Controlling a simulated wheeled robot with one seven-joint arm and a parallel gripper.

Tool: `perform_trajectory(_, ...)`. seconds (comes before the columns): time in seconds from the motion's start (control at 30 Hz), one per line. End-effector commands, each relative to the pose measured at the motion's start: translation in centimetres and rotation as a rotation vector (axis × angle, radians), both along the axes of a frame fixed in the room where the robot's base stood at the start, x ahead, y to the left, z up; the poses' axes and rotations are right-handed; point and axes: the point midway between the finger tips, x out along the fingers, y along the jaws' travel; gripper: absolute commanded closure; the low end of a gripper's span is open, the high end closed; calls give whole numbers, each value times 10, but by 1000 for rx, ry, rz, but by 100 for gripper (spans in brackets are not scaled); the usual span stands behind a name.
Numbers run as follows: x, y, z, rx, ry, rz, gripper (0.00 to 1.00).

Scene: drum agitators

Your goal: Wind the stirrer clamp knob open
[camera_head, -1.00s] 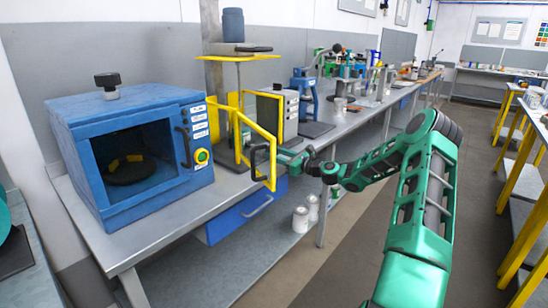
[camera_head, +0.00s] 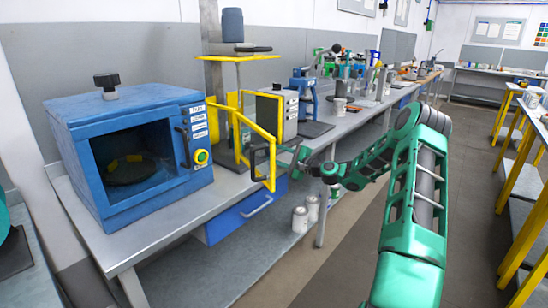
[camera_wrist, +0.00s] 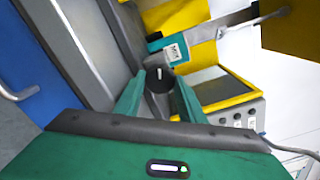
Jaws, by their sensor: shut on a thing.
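The stirrer clamp knob (camera_wrist: 158,79) is black and round with a white mark. In the wrist view it sits between the two green fingers of my gripper (camera_wrist: 158,92), which is shut on it. A teal block with a printed label (camera_wrist: 172,50) lies just beyond the knob. In the head view my gripper (camera_head: 290,160) is small, at the bench's front edge beside a yellow-framed guard door, and the knob cannot be made out there.
The yellow guard door (camera_head: 262,150) with a black handle stands open left of my gripper. A blue oven (camera_head: 130,150) is at the left on the grey bench (camera_head: 180,210). A grey control box with several knobs (camera_wrist: 236,110) is close by. The aisle floor at right is clear.

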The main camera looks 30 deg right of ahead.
Motion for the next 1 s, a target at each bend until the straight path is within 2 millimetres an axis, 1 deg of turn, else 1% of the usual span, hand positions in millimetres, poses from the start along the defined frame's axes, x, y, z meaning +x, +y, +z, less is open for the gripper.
perform_trajectory(1.0,-1,3,-4,-905,-322,10,86)
